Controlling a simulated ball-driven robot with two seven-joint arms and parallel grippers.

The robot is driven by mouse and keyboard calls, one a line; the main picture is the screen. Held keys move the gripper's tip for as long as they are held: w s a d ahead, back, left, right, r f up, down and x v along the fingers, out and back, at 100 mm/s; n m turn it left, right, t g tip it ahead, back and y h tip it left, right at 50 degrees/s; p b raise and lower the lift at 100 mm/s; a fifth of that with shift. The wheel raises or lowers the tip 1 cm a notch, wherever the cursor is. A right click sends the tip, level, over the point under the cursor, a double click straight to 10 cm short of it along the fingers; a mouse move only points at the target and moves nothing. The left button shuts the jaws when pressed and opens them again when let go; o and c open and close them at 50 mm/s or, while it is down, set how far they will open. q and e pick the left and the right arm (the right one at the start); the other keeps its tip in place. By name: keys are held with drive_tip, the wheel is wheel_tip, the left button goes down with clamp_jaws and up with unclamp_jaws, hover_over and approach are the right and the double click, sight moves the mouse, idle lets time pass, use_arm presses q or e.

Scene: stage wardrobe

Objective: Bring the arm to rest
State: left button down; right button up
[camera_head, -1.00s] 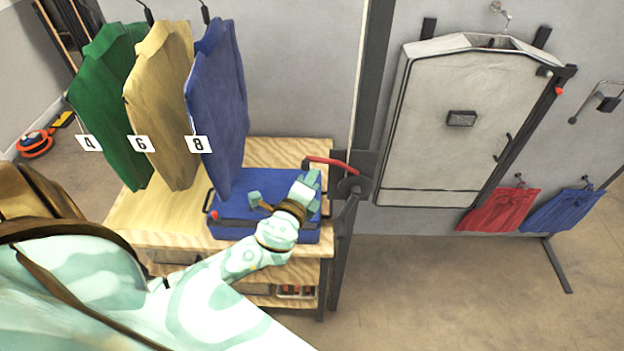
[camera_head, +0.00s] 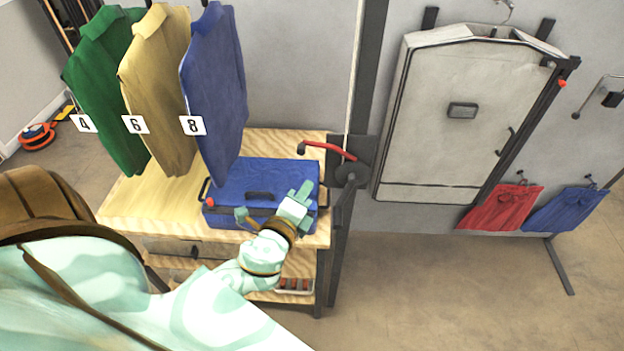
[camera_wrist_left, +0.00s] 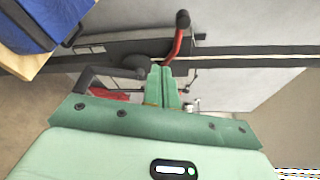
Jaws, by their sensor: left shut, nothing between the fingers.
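My left arm comes in from the left in the head view. My left gripper (camera_head: 302,190) is over the front right part of a blue case (camera_head: 258,180) on a wooden bench, below the red-handled lever. In the left wrist view the two green fingers (camera_wrist_left: 162,88) are together with nothing between them. Whether the gripper touches the case cannot be told from the head view; in the wrist view the case (camera_wrist_left: 40,22) lies off to the upper left. My right gripper is not in view.
A red lever (camera_head: 330,149) is on a dark post right of the bench (camera_head: 150,205). Green, tan and blue shirts (camera_head: 213,95) hang above the bench. A white garment bag (camera_head: 450,120) and red (camera_head: 500,207) and blue cloths hang at right. The floor at lower right is clear.

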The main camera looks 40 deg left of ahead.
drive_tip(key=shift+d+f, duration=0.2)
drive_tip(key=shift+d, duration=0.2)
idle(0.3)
